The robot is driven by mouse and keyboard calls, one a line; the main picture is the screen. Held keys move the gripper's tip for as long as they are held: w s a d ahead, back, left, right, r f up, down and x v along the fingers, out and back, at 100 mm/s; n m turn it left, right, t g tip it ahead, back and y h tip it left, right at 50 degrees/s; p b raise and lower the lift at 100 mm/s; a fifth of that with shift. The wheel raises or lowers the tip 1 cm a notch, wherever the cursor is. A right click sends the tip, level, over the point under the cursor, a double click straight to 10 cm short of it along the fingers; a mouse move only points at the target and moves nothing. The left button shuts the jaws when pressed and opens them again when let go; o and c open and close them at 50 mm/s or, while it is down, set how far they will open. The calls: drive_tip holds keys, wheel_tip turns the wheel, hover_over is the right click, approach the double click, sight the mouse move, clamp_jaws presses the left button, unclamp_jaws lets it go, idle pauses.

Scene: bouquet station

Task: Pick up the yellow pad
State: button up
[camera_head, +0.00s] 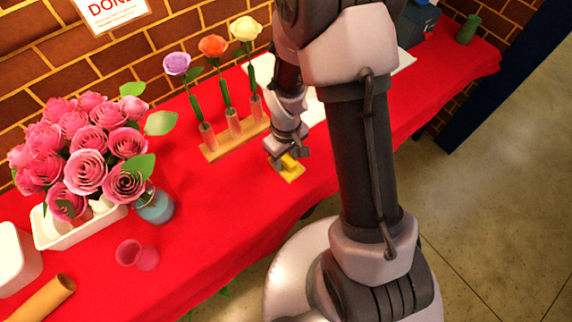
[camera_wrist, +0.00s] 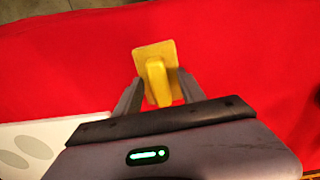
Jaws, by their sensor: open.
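The yellow pad (camera_head: 291,172) lies on the red tablecloth near the table's front edge. It is a flat square with a raised yellow grip on top. In the wrist view the yellow pad (camera_wrist: 158,58) sits ahead of my gripper (camera_wrist: 155,90), and its raised grip stands between the two fingers. My gripper (camera_head: 288,156) is open, pointing down over the pad in the head view. Gaps show between the fingers and the raised grip in the wrist view. The gripper partly hides the pad in the head view.
A wooden rack (camera_head: 212,152) with purple, orange and yellow roses stands left of my gripper. Further left are a white planter of pink roses (camera_head: 83,232), a blue glass jar (camera_head: 155,206) and a pink cup (camera_head: 130,253). A white board (camera_wrist: 30,145) lies nearby. Red cloth around the pad is clear.

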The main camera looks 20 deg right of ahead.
sight(285, 160)
drive_tip(key=shift+r, duration=0.1)
clamp_jaws()
drive_tip(key=shift+r, duration=0.1)
drive_tip(key=shift+r+p, duration=0.3)
drive_tip(key=shift+p, duration=0.05)
drive_tip(key=r, duration=0.1)
drive_tip(key=r+p, duration=0.2)
drive_tip(key=shift+s+a, duration=0.25)
drive_tip(key=s+a, duration=0.3)
drive_tip(key=s+a+p, duration=0.1)
drive_tip(key=s+a, duration=0.3)
drive_tip(key=s+a+r+p, duration=0.1)
drive_tip(key=s+a, duration=0.2)
drive_tip(key=s, duration=0.1)
drive_tip(key=shift+a+r, duration=0.1)
drive_tip(key=shift+a, duration=0.25)
